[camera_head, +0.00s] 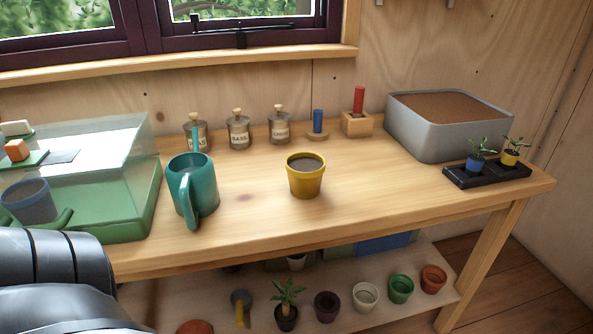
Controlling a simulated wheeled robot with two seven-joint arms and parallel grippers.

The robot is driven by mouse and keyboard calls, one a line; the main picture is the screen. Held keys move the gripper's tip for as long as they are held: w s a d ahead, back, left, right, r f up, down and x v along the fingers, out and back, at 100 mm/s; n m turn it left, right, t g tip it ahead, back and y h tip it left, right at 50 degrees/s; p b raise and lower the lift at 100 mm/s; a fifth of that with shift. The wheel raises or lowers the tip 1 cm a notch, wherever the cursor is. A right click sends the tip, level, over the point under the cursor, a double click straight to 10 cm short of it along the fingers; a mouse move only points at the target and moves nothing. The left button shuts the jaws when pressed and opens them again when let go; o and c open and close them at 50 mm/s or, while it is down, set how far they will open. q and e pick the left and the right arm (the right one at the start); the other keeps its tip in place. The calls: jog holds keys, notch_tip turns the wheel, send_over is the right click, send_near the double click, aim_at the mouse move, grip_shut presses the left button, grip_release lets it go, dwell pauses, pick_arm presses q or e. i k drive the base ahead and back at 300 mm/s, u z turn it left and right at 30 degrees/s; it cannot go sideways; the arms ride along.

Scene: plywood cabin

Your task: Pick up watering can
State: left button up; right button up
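The teal watering can (201,190) stands upright on the wooden table, left of centre. Its handle faces me, and a thin spout rises at its back. A yellow pot (306,179) filled with dark soil stands to its right, apart from it. A grey and black part of my arm fills the lower left corner. Neither of my grippers shows in the head view, and nothing touches the can.
A clear-lidded green box (122,226) stands close left of the can. Corked jars (238,133) and red and blue wooden-based tools line the back. A grey soil bin (431,145) and black tray (486,174) stand right. Several pots sit on the lower shelf. The table's front middle is clear.

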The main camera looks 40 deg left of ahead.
aim_at(191, 177)
jog(key=z, duration=1)
jog(key=k, duration=1.05)
jog(key=u, duration=1.1)
